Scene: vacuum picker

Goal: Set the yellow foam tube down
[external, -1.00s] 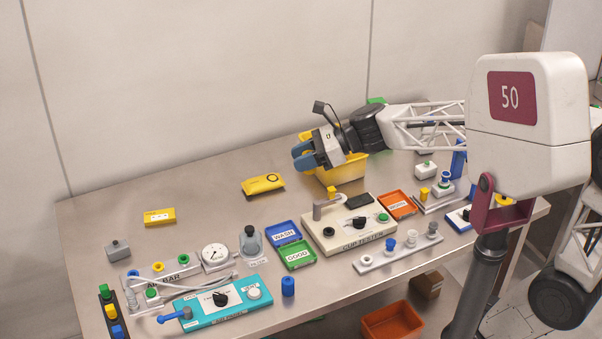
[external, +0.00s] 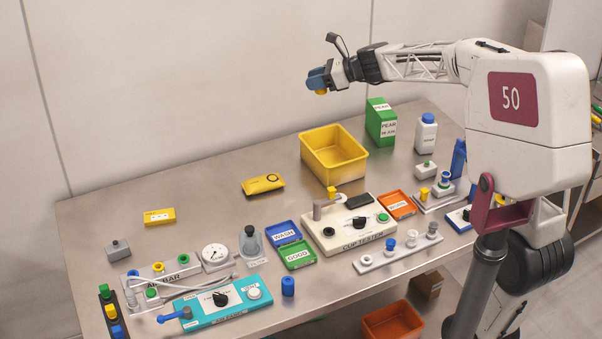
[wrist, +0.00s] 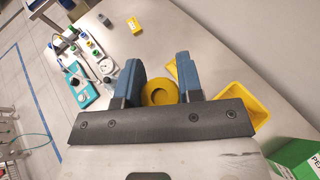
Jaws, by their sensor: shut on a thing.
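My gripper (external: 318,80) is raised high above the back of the bench, above and behind the yellow bin. Its blue fingers are shut on the yellow foam tube (external: 321,92), whose lower end shows just below them. In the wrist view the yellow foam tube (wrist: 159,92) appears as a ring with a hole, between the two blue fingers of my gripper (wrist: 160,84). The tube is clear of every surface. The yellow bin (external: 347,170) stands on the bench below; no tube shows inside it.
A green box (external: 381,125) and a white bottle (external: 425,134) stand right of the bin. A cup tester (external: 350,232), blue tray (external: 283,233), green tray (external: 297,255) and orange tray (external: 397,205) are in front. The bench's back left is mostly clear.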

